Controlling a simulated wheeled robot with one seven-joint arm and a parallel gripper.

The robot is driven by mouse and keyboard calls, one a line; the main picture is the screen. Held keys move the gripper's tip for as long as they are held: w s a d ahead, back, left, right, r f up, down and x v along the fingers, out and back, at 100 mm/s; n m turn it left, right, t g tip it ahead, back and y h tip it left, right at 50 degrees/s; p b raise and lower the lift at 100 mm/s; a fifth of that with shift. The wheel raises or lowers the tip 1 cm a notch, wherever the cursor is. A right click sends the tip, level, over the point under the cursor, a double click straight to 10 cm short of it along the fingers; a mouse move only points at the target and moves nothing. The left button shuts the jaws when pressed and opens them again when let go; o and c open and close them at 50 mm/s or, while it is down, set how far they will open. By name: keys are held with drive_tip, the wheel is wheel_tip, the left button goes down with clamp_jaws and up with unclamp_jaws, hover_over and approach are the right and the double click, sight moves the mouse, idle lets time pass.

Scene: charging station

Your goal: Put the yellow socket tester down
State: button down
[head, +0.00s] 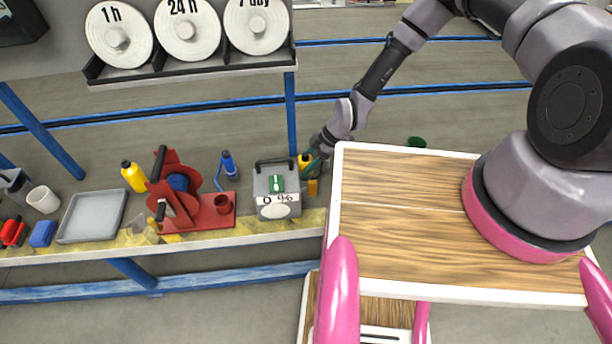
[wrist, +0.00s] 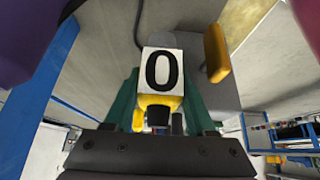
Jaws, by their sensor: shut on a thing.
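The yellow socket tester (head: 304,159) is at the right end of the bench, just right of the grey charger box. In the wrist view its yellow body (wrist: 158,101) is between my green fingers, with a white plate marked 0 (wrist: 162,70) on it. My gripper (head: 313,164) is shut on it. The gripper and arm partly hide the tester in the head view. I cannot tell whether its underside touches the bench.
The grey charger box (head: 277,205) reads "0 %". An orange piece (head: 312,187) is close beside my gripper. A blue post (head: 291,115) rises behind.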

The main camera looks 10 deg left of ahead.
drive_tip(key=shift+f, duration=2.95)
drive_tip(key=shift+c, duration=1.1)
unclamp_jaws()
drive_tip(key=shift+f, duration=0.1)
drive_tip(key=v, duration=1.2)
drive_tip(key=shift+s, duration=0.1)
